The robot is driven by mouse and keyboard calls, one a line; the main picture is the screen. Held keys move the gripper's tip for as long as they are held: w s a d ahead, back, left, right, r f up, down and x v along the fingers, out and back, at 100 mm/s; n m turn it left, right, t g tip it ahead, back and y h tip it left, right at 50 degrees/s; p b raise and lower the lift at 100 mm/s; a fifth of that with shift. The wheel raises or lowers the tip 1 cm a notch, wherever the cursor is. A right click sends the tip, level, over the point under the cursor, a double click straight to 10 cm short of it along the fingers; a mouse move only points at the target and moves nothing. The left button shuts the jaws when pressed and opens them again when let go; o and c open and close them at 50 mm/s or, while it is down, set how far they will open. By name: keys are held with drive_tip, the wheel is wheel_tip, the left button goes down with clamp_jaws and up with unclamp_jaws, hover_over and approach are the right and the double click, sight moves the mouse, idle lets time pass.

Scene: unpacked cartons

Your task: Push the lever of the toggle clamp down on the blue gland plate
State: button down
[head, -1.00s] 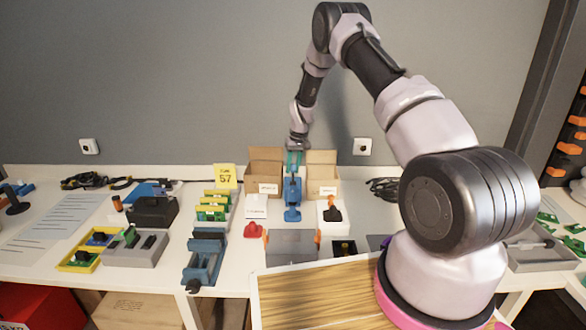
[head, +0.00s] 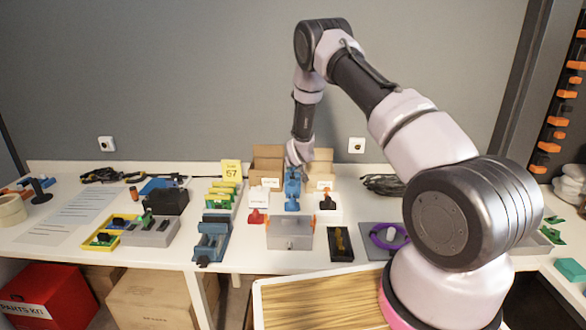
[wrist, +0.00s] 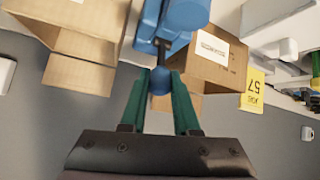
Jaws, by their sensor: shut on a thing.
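A blue upright device (head: 292,190) stands on the bench in front of two cartons. In the wrist view its blue body (wrist: 184,14) shows at the top, and a dark stem with a blue ball knob (wrist: 160,80) sticks out of it. My gripper (head: 294,166) is at the top of this device. Its two green fingers (wrist: 159,92) are shut on the ball knob, one on each side. I cannot make out a separate gland plate or the clamp's pressing end; the head view is too small there.
Open cartons stand behind, left (head: 268,160) and right (head: 320,165). A black and orange fitting (head: 327,201) stands close on the right, and a red piece (head: 256,216) on the left. A grey box (head: 290,233) sits in front. A yellow sign (head: 231,171) stands farther left.

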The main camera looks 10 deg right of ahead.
drive_tip(key=shift+s+f+t, duration=0.3)
drive_tip(key=shift+s+t, duration=0.2)
drive_tip(key=shift+t, duration=0.3)
drive_tip(key=shift+s+a+f, duration=0.1)
drive_tip(key=c, duration=0.6)
unclamp_jaws()
drive_tip(key=shift+c, duration=0.2)
drive_tip(key=shift+r, duration=0.2)
drive_tip(key=v, duration=1)
drive_tip(key=shift+s, duration=0.3)
